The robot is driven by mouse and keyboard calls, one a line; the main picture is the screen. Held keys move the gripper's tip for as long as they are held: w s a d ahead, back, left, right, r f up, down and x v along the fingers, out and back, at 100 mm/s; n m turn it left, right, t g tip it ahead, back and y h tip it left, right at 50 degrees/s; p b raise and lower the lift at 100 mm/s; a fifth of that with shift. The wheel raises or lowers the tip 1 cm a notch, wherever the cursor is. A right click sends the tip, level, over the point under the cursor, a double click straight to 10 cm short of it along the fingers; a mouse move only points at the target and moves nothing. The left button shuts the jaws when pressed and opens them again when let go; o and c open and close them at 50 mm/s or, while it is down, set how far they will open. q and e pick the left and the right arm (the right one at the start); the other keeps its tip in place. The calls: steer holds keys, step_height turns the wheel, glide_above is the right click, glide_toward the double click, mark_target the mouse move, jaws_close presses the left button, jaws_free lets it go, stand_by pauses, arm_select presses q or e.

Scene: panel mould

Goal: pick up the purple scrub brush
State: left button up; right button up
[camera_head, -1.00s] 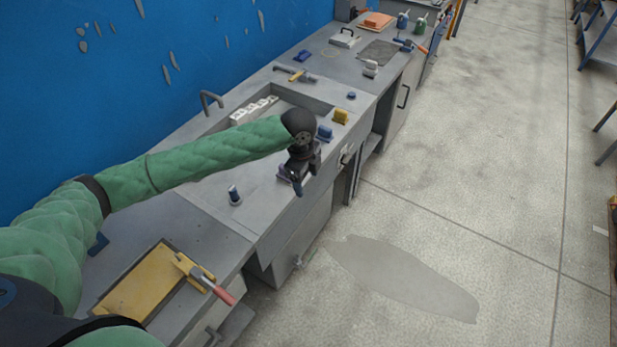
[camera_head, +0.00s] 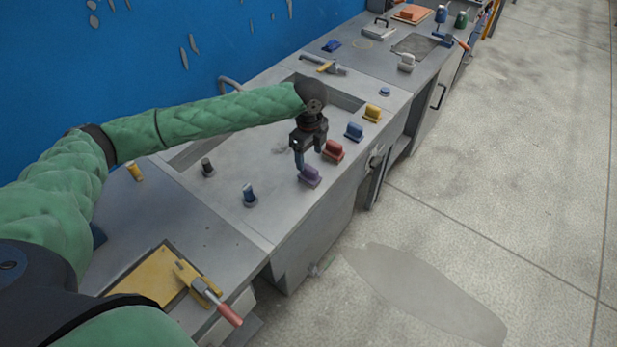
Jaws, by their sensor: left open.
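The purple scrub brush (camera_head: 309,176) lies on the grey worktop near its front edge, at the near end of a row of brushes. My left gripper (camera_head: 310,158) points down just above and behind it, with its jaws open and empty. One finger comes close to the purple brush; I cannot tell whether it touches. My right gripper is not in view.
A red brush (camera_head: 333,150), a blue brush (camera_head: 354,131) and a yellow brush (camera_head: 372,113) stand in line beyond it. A blue-topped peg (camera_head: 249,194) and a dark peg (camera_head: 207,167) stand to the left. A yellow panel (camera_head: 160,277) lies at the near left.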

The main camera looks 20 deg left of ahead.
mark_target(309, 167)
arm_select(q)
steer(key=shift+w+a+f, duration=0.15)
steer(key=shift+w+f, duration=0.15)
steer(key=shift+f, duration=0.35)
steer(key=shift+s+f+p, duration=0.15)
steer(key=shift+f+p, duration=0.15)
steer(key=shift+f, duration=0.75)
steer(key=shift+f+p, duration=0.2)
steer(key=shift+p, duration=0.2)
step_height(309, 167, down, 4)
steer(key=p, duration=0.2)
steer(key=shift+p, duration=0.3)
steer(key=shift+f, duration=0.45)
steer(key=c, duration=1.1)
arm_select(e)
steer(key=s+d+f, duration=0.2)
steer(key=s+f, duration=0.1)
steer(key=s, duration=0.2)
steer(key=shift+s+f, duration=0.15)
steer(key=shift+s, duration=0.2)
arm_select(q)
steer(key=shift+r, duration=0.1)
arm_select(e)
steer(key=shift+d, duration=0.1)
